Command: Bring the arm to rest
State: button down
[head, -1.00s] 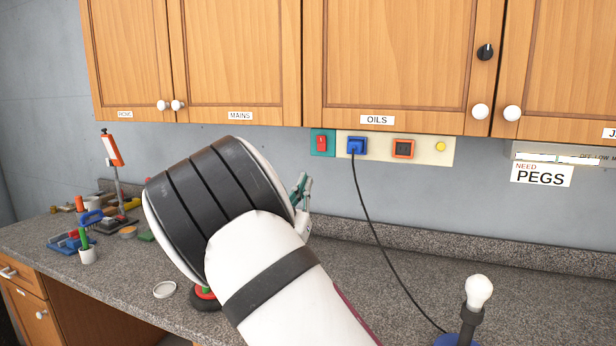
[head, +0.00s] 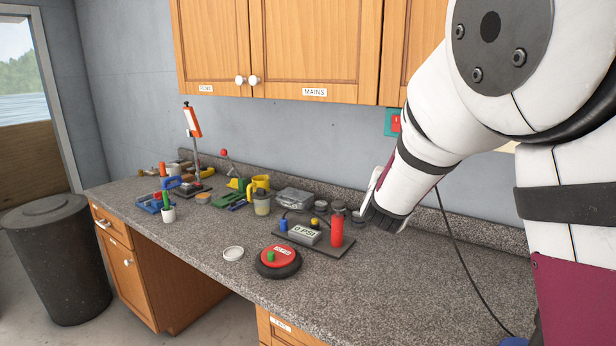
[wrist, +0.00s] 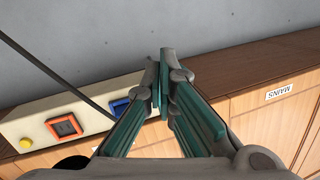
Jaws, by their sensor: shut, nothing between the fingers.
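My gripper (wrist: 160,88) shows in the wrist view with its green-padded fingers together and nothing between them. Behind it in that view are the grey wall, the cream switch panel (wrist: 20,128) and the wooden cabinets (wrist: 250,110), seen tilted. In the head view my white arm comes down from the upper right and bends over the counter (head: 400,285). The fingers are hidden there behind the arm's end.
Near the arm's end stands a dark board with a red cylinder (head: 337,227) and a "0 PSI" box (head: 305,235). A red-topped round device (head: 278,258) and a white lid (head: 233,253) lie in front. A dark bin (head: 58,262) stands left. The right counter looks mostly clear.

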jog(key=s+a+r+n+g+y, duration=0.1)
jog(key=s+a+n+g+y, duration=0.2)
jog(key=s, duration=0.6)
jog(key=s+a+n+g+y, duration=0.15)
jog(key=s+y, duration=0.25)
jog(key=s, duration=0.6)
jog(key=s+d+f+n+g, duration=0.1)
jog(key=s+f+g, duration=0.1)
jog(key=s, duration=0.9)
jog(key=s+d+f+n+g+h, duration=0.1)
jog(key=s+g, duration=0.3)
jog(key=s, duration=0.8)
jog(key=shift+d+f, duration=0.3)
jog(key=shift+f, duration=0.45)
